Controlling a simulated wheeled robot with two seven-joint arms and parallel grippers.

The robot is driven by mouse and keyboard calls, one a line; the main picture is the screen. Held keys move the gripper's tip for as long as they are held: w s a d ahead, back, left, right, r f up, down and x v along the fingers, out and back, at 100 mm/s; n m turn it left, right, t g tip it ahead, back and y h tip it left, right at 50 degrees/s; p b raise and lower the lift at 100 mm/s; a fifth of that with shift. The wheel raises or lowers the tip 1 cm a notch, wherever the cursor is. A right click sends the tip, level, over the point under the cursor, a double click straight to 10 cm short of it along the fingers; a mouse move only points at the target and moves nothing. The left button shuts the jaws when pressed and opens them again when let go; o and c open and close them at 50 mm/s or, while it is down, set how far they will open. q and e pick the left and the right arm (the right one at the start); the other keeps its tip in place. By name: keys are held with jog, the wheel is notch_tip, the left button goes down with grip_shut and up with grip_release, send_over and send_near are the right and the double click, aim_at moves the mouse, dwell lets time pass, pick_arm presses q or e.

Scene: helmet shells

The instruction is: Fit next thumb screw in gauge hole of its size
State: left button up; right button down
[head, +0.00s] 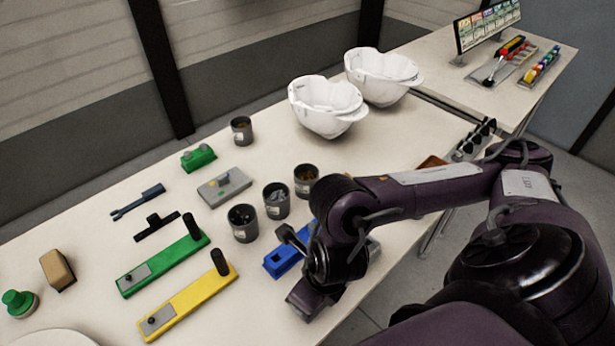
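A grey block (224,189), which looks like the gauge, lies on the table left of the cups. A small upright piece stands on it beside a green spot; its holes are too small to make out. Dark cups hold small parts: one with dark parts (243,224), one with grey parts (276,201) and one with brownish parts (306,181). I cannot tell which parts are thumb screws. My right gripper (303,270) is low over the table's front edge, by a blue block (281,262) that it partly hides. Its fingers are unclear. My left gripper is out of view.
A green bar (164,266) and a yellow bar (188,305) with black handles lie front left. Another cup (241,131), a green block (198,157) and two white helmet shells (327,107) (382,75) stand farther back. A side table (480,55) holds a screen.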

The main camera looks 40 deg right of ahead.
jog(key=shift+f, duration=0.3)
dwell(0.4)
jog(key=c, duration=1.2)
grip_release()
jog(key=p+v, duration=0.7)
jog(key=p, duration=0.1)
jog(key=shift+s+r+p, duration=0.15)
jog(key=shift+r+p, duration=0.2)
jog(key=shift+p, duration=0.05)
